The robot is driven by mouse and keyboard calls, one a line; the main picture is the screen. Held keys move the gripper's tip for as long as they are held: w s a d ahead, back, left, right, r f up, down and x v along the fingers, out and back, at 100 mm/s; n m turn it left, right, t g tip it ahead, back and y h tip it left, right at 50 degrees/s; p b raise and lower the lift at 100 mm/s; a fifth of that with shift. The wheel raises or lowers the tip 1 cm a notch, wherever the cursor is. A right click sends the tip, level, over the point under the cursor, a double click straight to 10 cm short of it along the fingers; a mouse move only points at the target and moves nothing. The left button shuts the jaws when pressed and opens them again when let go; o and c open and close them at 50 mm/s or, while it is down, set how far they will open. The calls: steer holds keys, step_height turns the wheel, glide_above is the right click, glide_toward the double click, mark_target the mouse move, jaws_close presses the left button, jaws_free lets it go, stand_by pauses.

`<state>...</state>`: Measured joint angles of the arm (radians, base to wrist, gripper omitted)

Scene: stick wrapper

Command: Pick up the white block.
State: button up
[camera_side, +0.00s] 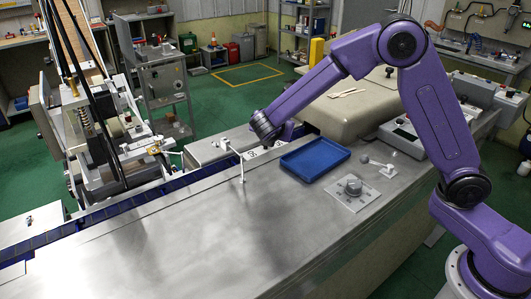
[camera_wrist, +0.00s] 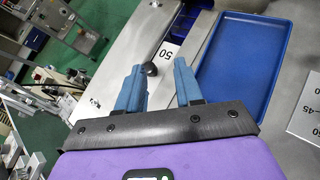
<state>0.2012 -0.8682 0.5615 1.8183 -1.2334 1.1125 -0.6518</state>
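My gripper (camera_wrist: 159,68) shows in the wrist view with its two blue fingers apart and nothing held between them. In the side view my gripper's end is low over the far edge of the metal table, left of the blue tray; its fingers are hard to make out there. I cannot tell whether this is the white block or a flat label. No other clear white block shows.
A blue tray (camera_side: 287,164) lies on the metal table (camera_side: 180,235), right of my fingers in the wrist view. A dial plate (camera_side: 339,200), a small lever (camera_side: 388,172) and an upright thin rod (camera_side: 241,166) stand nearby. The table's near left is clear.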

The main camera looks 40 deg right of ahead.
steer(key=w+n+t+h, duration=0.1)
steer(key=w+n+t, duration=0.1)
steer(key=w, duration=0.4)
glide_above(265, 151)
steer(key=s+a, duration=0.2)
step_height(265, 151, down, 5)
steer(key=shift+r, duration=0.1)
step_height(265, 151, down, 2)
steer(key=shift+f, duration=0.25)
steer(key=shift+x, duration=1.1)
steer(key=shift+w+d+f, duration=0.3)
steer(key=shift+d+f, duration=0.05)
jaws_close()
